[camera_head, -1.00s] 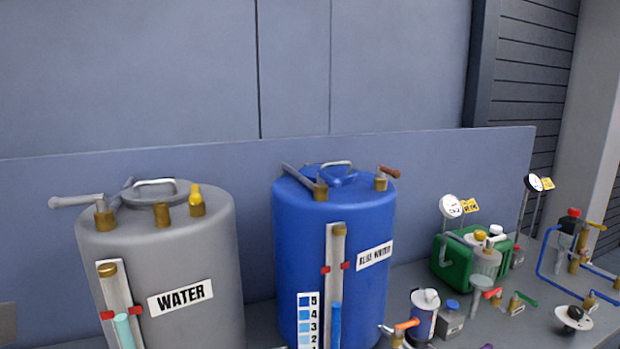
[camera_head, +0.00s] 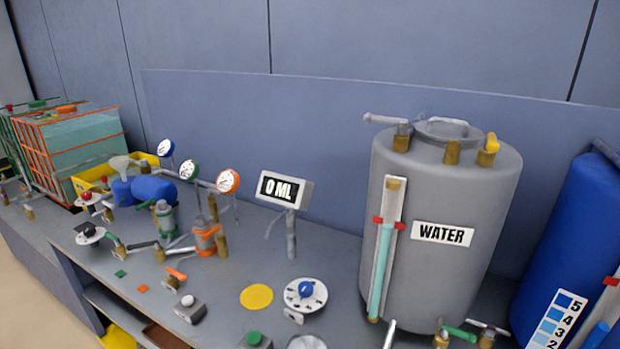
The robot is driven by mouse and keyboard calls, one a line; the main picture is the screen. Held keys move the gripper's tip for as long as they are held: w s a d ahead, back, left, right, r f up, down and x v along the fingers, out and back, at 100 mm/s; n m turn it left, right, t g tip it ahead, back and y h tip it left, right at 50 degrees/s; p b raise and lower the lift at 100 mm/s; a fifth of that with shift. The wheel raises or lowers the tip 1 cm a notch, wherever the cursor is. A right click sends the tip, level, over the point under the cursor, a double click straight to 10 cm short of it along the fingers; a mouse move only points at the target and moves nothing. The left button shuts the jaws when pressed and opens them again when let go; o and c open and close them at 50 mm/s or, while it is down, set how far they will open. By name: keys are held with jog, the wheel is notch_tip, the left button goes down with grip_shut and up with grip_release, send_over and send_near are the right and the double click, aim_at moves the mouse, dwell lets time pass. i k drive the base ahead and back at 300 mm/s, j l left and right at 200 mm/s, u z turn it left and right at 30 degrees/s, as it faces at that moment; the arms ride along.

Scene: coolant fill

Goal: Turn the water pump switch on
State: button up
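No label marks a water pump switch, so I cannot tell which control it is. Candidates in the head view are a white round plate with a black knob (camera_head: 89,233) at the left front of the bench, and a small red knob on a pale base (camera_head: 87,197) behind it. A white dial with a blue knob (camera_head: 305,294) lies at the front middle. A blue motor-like pump body (camera_head: 153,189) lies behind the left controls. The grey WATER tank (camera_head: 450,200) stands on the right with a pale teal level tube (camera_head: 382,262). My gripper is not in view.
A display reading 0 ML (camera_head: 283,189) stands mid-bench, left of the tank. Blue (camera_head: 166,148), green (camera_head: 189,169) and orange (camera_head: 228,181) gauges rise over pipes and valves. A yellow disc (camera_head: 257,297) lies flat in front. A blue tank (camera_head: 565,250) stands far right.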

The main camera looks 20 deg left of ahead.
aim_at(88, 231)
jog(key=u, duration=2.15)
